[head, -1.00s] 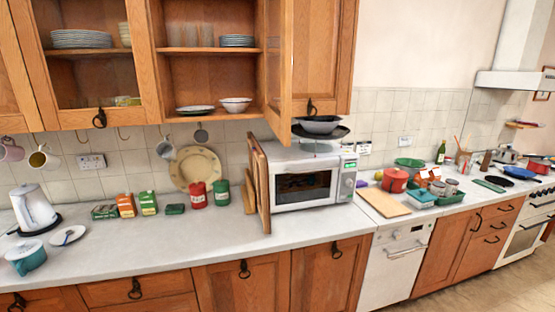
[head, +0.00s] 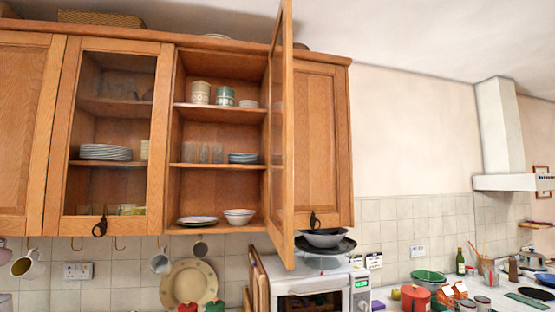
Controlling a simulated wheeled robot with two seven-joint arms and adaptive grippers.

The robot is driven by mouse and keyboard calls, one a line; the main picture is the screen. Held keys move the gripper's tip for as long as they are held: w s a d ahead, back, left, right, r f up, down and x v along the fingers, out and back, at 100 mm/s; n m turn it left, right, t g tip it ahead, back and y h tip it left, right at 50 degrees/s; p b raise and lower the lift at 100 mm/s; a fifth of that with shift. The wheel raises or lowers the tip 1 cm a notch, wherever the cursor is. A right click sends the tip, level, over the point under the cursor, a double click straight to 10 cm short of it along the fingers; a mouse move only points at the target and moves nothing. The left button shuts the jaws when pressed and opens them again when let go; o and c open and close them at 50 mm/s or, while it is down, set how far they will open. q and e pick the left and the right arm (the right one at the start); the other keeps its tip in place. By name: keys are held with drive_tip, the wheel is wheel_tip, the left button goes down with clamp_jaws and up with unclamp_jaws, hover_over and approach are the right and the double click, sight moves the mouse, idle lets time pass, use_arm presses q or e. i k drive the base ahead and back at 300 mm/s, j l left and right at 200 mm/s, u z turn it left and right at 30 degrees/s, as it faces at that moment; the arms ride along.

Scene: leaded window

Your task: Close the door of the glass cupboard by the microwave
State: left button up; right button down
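The glass cupboard door (head: 287,150) stands wide open in the head view. It is seen almost edge-on, hinged on the right side of its opening and sticking out toward me. The open cupboard (head: 218,212) holds patterned canisters, glasses, stacked plates and bowls on its shelves. The microwave (head: 312,285) stands on the counter below and to the right of the door. No handle can be made out on the open door. Neither of my grippers is in view.
A closed glass door (head: 118,130) is left of the opening, and a closed solid wooden door (head: 317,145) is right of it. Dark and pale bowls (head: 324,240) sit on the microwave, near the open door's lower end. Mugs hang below the cupboards.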

sight(283, 239)
drive_tip(key=i+l+u, duration=0.3)
drive_tip(key=l, duration=0.25)
drive_tip(key=i+l+u, duration=0.35)
drive_tip(key=l, duration=0.35)
drive_tip(key=i+l+u, duration=0.3)
drive_tip(key=l, duration=0.45)
drive_tip(key=i, duration=0.05)
